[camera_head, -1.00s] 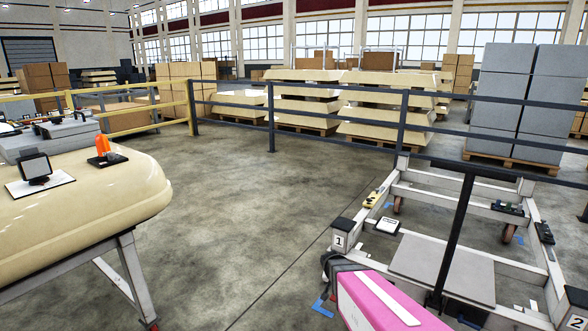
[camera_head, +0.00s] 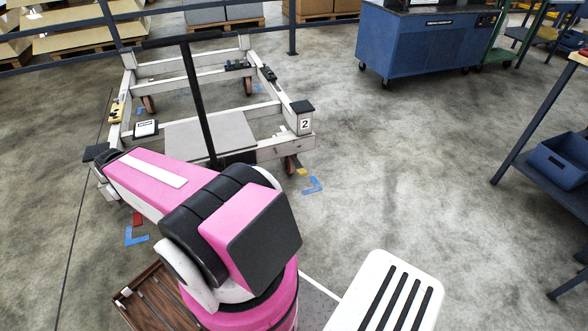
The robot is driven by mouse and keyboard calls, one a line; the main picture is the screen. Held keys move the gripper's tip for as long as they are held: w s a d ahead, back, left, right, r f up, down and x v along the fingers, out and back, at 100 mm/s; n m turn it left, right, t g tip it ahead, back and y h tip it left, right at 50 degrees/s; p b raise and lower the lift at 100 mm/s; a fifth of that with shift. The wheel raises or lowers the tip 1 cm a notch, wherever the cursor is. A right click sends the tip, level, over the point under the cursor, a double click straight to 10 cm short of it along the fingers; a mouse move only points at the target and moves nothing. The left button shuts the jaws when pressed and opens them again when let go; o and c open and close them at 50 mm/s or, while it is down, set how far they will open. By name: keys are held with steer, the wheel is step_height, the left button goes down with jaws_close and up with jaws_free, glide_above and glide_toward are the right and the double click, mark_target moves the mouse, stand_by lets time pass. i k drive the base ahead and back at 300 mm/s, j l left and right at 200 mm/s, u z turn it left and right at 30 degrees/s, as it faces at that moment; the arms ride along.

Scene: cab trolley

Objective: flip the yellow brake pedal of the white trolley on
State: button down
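The white trolley (camera_head: 226,93) stands ahead, left of centre, as an open low frame with a grey plate and a dark upright post. A small yellow piece (camera_head: 302,172) sits low by its near right wheel, below the corner marked 2; it looks like the brake pedal, but it is too small to tell whether it is on or off. A red piece (camera_head: 137,217) shows low at the near left corner. My pink and black arm covers part of the trolley's near left side. My gripper is not in view.
Blue floor marks (camera_head: 313,185) lie by the near corners. Dark railing (camera_head: 62,58) runs behind the trolley. A blue wheeled cabinet (camera_head: 425,40) stands at the back right, and a blue bench (camera_head: 548,165) at the right edge. Floor between trolley and bench is clear.

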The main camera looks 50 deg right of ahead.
mark_target(303, 172)
steer(key=z, duration=2.3)
